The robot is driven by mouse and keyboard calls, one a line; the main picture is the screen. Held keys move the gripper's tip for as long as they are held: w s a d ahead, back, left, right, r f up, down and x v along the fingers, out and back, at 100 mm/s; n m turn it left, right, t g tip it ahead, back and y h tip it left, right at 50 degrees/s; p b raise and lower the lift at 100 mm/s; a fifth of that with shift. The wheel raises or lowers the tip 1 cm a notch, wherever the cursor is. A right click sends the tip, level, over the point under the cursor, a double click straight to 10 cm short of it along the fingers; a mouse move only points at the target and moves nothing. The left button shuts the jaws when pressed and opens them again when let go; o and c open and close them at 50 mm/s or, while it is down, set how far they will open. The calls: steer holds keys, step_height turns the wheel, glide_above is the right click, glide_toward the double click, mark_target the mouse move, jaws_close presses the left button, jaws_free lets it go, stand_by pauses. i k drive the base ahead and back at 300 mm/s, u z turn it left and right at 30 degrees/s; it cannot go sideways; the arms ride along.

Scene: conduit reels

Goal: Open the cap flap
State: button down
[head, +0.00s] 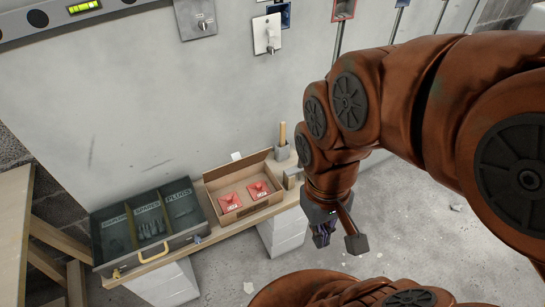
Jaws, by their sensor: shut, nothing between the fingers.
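I cannot pick out the cap flap for certain. A white plate with a small protruding part (267,34) is on the wall at the top, beside a blue wall box (284,14); it may be the flap, and whether it is open is too small to tell. My gripper (322,237) hangs below my rust-brown arm at the right of centre, well below and to the right of the white plate. It is shut and empty, and my arm partly hides it.
A grey plate with a knob (198,18), a spirit level (75,12) and a red-framed wall box (344,9) are along the top. A divided dark tray (150,262) and a cardboard box (213,195) with two red items (244,196) stand on a wooden shelf. The middle wall is clear.

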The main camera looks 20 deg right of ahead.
mark_target(237, 162)
steer(key=z, duration=0.8)
steer(key=k, duration=1.1)
steer(key=u, duration=1.65)
steer(key=i, duration=0.5)
steer(key=u, duration=0.05)
